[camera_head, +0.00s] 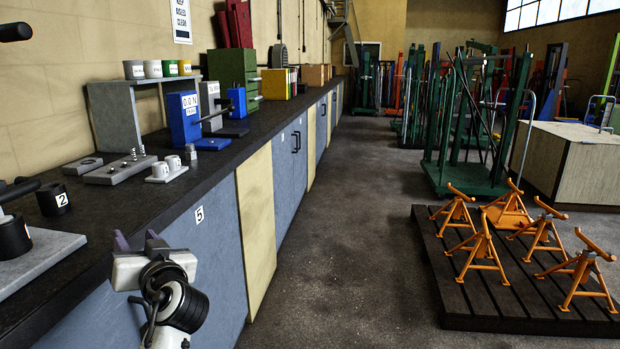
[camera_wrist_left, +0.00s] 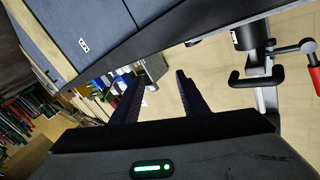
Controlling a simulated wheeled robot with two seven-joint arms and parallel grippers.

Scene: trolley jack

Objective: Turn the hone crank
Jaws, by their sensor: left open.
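My left gripper (camera_head: 137,240) is in front of the bench's front edge, low in the head view. Its two dark fingers stand apart with nothing between them; they also show in the left wrist view (camera_wrist_left: 157,85). In the wrist view, a device with a black bent handle (camera_wrist_left: 252,82), a dark cylinder and a red grip (camera_wrist_left: 314,76) stands to the right, apart from my fingers. At the head view's left edge, a black rod (camera_head: 18,190) joins a black cylinder (camera_head: 14,238). I cannot tell which of these is the hone crank. My right gripper is out of view.
The dark bench top (camera_head: 120,205) carries a blue box (camera_head: 183,125) with a display, a plate with small metal parts (camera_head: 120,170) and a cylinder marked 2 (camera_head: 54,200). Orange stands (camera_head: 482,250) sit on a low pallet to the right. The floor between is clear.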

